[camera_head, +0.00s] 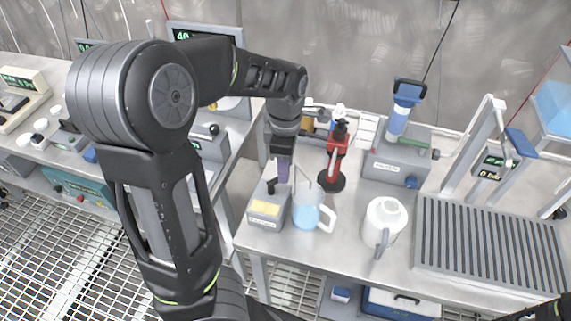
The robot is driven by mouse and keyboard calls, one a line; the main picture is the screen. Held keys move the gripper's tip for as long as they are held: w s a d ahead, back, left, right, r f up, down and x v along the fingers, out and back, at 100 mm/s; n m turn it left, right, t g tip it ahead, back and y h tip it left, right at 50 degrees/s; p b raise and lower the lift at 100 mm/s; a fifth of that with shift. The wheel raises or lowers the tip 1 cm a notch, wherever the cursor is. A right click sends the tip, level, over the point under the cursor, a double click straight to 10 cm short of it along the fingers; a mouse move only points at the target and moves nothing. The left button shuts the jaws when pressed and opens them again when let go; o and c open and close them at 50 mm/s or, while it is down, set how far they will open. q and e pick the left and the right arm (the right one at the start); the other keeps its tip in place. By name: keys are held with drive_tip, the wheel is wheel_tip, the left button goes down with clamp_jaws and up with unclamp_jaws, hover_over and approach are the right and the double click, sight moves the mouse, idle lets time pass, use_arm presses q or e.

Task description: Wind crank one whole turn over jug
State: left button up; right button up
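A clear jug (306,214) with blue liquid and a handle on its right stands on the steel bench. A small grey box (266,212) with a yellow label stands just left of it. A thin bent tube (298,177) reaches over the jug's mouth. A dark knob (271,186) shows at the box's top; I cannot tell whether it belongs to the crank. My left gripper (283,176) points down just above the box, beside the jug. Its fingertips are small and partly merged with what is below, so its grip is unclear. My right gripper is out of view.
A red-and-black stand (334,165) is close behind the jug. A white pitcher (384,222) stands to its right, then a ribbed grey tray (488,240). A grey box with a blue-topped cylinder (400,125) is behind. The bench's front edge is near the jug.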

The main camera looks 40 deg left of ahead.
use_arm(q)
clamp_jaws()
idle(0.3)
drive_tip(key=shift+s+d+r+m+p, duration=0.15)
drive_tip(key=shift+r+m+p, duration=0.05)
drive_tip(key=shift+m+p, duration=0.35)
drive_tip(key=shift+s+d+m+p, duration=0.1)
drive_tip(key=shift+d+m+p, duration=0.1)
drive_tip(key=shift+m+p, duration=0.25)
drive_tip(key=shift+d+f+m, duration=0.15)
drive_tip(key=shift+m, duration=0.45)
drive_tip(key=shift+o, duration=0.4)
unclamp_jaws()
